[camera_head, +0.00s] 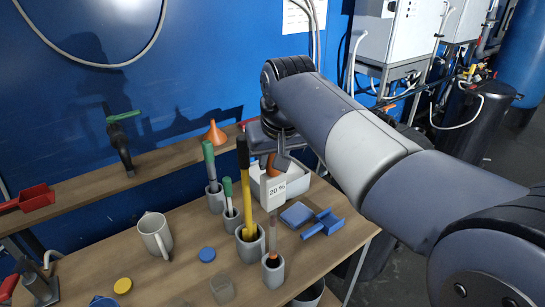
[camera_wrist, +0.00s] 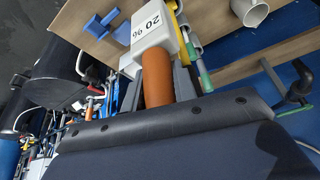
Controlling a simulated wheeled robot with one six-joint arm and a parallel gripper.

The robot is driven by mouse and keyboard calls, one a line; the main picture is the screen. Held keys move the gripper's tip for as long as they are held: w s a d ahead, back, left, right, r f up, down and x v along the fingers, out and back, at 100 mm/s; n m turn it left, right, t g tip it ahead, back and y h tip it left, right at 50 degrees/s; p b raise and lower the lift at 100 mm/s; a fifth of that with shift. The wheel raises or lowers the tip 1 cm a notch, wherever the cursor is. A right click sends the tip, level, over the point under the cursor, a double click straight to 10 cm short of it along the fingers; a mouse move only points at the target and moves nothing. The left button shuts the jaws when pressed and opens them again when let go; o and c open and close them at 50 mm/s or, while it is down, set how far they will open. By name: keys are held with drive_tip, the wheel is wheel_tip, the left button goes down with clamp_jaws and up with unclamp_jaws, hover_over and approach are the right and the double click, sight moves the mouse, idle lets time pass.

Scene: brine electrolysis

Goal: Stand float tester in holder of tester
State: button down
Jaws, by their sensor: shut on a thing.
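My gripper (camera_head: 275,152) is shut on the orange upper part of the float tester (camera_head: 272,190), above the table. Something orange-brown shows in the cup's mouth; I cannot tell whether the tester's lower end is inside.
Cups with yellow-handled (camera_head: 249,243) and green-handled (camera_head: 214,198) tools stand close to the left. A white tray (camera_head: 297,183) sits behind, and blue parts (camera_head: 323,224) lie to the right.

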sight(272, 197)
drive_tip(key=shift+f+b, duration=3.75)
drive_tip(key=shift+f, duration=1.7)
drive_tip(key=c, duration=1.1)
unclamp_jaws()
drive_tip(key=shift+o, duration=0.2)
drive_tip(key=v, duration=1)
drive_tip(key=shift+s+d+r, duration=0.1)
drive_tip(key=shift+s+r, duration=0.1)
drive_tip(key=shift+r, duration=0.1)
